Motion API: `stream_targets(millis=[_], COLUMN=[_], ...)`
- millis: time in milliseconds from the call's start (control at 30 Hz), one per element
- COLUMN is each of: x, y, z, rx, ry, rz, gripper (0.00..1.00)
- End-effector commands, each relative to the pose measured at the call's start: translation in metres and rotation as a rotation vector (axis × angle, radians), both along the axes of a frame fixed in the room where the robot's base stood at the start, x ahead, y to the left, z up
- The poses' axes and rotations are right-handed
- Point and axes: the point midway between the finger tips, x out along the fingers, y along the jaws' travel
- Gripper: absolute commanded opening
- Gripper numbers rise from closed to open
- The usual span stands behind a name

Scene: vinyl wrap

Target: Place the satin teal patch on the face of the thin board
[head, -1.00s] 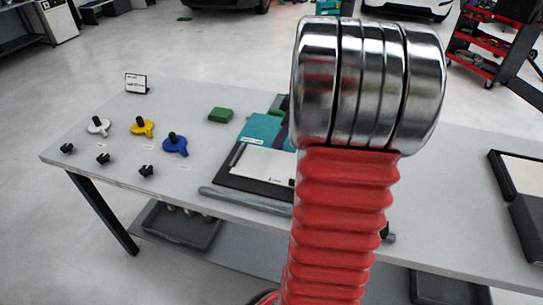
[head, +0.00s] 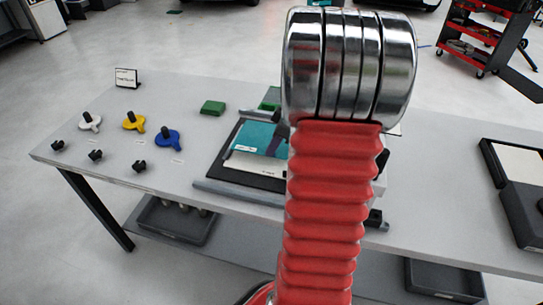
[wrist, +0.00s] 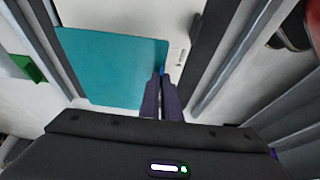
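The satin teal patch (head: 256,136) is a flat sheet over part of the white face of the thin board (head: 264,164) in the head view. In the wrist view the patch (wrist: 112,62) spans the left middle, with the bare white board (wrist: 130,14) above it. My gripper (wrist: 161,76) has its dark purple fingers close together at the patch's right edge, shut on it. In the head view my gripper (head: 279,138) is partly hidden by my arm. I cannot tell whether the patch touches the board or hovers just above it.
The board lies in a dark tray (head: 222,172) with a grey bar (head: 235,193) along its front. A dark-framed white panel (head: 518,162) is at the far right.

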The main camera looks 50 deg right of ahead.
Motion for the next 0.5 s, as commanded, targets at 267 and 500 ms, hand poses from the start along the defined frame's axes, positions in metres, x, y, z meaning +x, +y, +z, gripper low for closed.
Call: stream_targets(millis=[267,500], x=[0.000,0.000], y=[0.000,0.000], z=[-0.015,-0.037], rx=[0.002,0.000], ry=[0.002,0.001], rz=[0.000,0.000], gripper=[0.00,0.00])
